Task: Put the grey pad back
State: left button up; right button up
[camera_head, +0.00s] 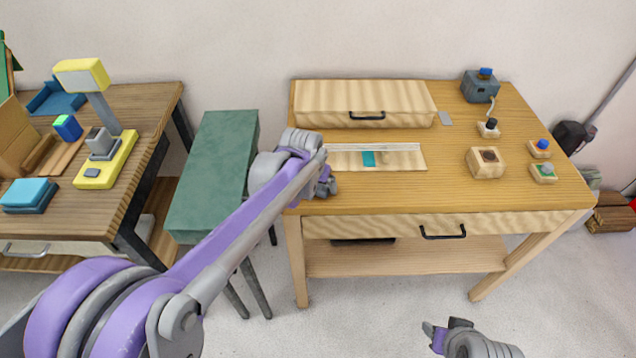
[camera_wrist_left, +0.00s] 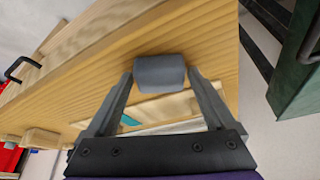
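A grey block, which looks like the grey pad (camera_wrist_left: 160,72), sits between the fingertips of my left gripper (camera_wrist_left: 160,80) in the left wrist view, with a fingertip against each side. In the head view my left gripper (camera_head: 325,186) is over the left front part of the wooden table (camera_head: 400,195); the pad is hard to separate from the fingers there. A flat grey patch (camera_head: 445,118) lies on the table right of the long wooden box. My right gripper (camera_head: 437,333) is low in front of the table; its fingers are too small to judge.
A pale board (camera_head: 410,161) with a clear strip and teal patch lies right of my left gripper. The long box (camera_head: 340,98) is behind it. Small blocks with buttons (camera_head: 486,163) stand at right. A green stand (camera_head: 212,165) and another table (camera_head: 150,105) are left.

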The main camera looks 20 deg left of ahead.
pick_arm(q)
jog(key=shift+o, duration=0.6)
jog(key=shift+r, duration=0.2)
jog(key=d+p+v, duration=0.1)
jog(key=v, duration=1)
jog(key=s+a+f, duration=0.1)
jog(key=s+f, duration=0.2)
jog(key=s, duration=0.4)
jog(key=s+a+f, duration=0.1)
jog(key=s+f, duration=0.3)
jog(key=s, duration=0.4)
jog(key=s+a+f+n, duration=0.1)
jog(key=s+f, duration=0.3)
jog(key=s, duration=0.4)
jog(key=shift+s+f+t+y, duration=0.15)
jog(key=shift+t+y, duration=0.15)
